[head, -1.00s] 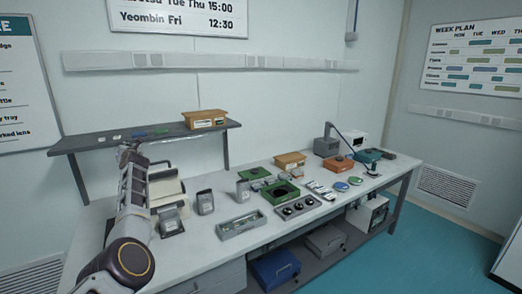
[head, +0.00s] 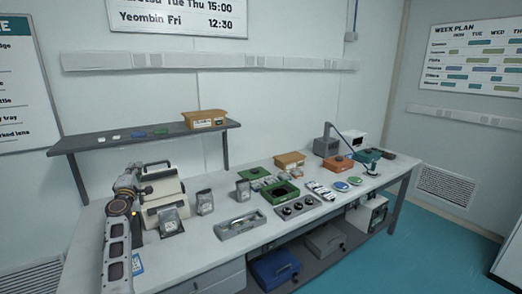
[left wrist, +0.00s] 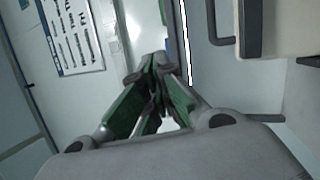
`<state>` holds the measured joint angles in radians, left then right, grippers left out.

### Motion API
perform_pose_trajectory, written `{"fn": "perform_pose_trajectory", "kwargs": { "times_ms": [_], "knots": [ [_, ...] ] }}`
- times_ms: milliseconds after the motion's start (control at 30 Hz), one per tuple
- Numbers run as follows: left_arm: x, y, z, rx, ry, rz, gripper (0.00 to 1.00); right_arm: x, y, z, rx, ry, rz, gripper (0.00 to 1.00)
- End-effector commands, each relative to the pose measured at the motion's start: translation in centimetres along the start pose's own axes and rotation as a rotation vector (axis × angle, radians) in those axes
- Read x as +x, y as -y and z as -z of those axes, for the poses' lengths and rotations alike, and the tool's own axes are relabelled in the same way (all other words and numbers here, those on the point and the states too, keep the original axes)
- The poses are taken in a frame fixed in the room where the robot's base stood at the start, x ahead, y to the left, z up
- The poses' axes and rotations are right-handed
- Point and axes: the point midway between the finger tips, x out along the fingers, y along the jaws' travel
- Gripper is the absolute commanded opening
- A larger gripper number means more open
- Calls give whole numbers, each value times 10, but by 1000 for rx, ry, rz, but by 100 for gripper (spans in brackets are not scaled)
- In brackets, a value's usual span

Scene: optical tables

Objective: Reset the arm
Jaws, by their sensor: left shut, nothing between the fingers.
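My left arm stands at the left end of the long white table in the head view, beside the cream machine (head: 160,192). My left gripper (head: 138,190) is small and partly hidden there. In the left wrist view my left gripper (left wrist: 155,72) has its green-padded fingers brought together with nothing held. Part of a pale box-like thing with a dark handle (left wrist: 228,30) shows beside it at the upper right. My right gripper is in neither view.
The table (head: 205,262) carries several grey pouches, a grey tray (head: 240,226), a green open box (head: 281,192) and a black strip with round knobs (head: 298,207). A grey shelf (head: 100,141) with a tan box (head: 204,119) runs behind.

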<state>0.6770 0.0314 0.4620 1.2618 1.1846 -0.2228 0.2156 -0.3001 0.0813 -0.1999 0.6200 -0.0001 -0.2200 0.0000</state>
Motion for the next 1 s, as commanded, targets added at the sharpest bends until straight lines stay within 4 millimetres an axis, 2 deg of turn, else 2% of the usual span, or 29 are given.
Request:
{"fn": "perform_pose_trajectory", "kwargs": {
  "times_ms": [267,567,1000],
  "knots": [
    [-48,35,-46,252,193,75,0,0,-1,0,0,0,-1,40],
    [-113,80,-94,503,407,174,0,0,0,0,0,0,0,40],
    [-232,145,-146,830,717,342,0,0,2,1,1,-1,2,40]
  ]
}}
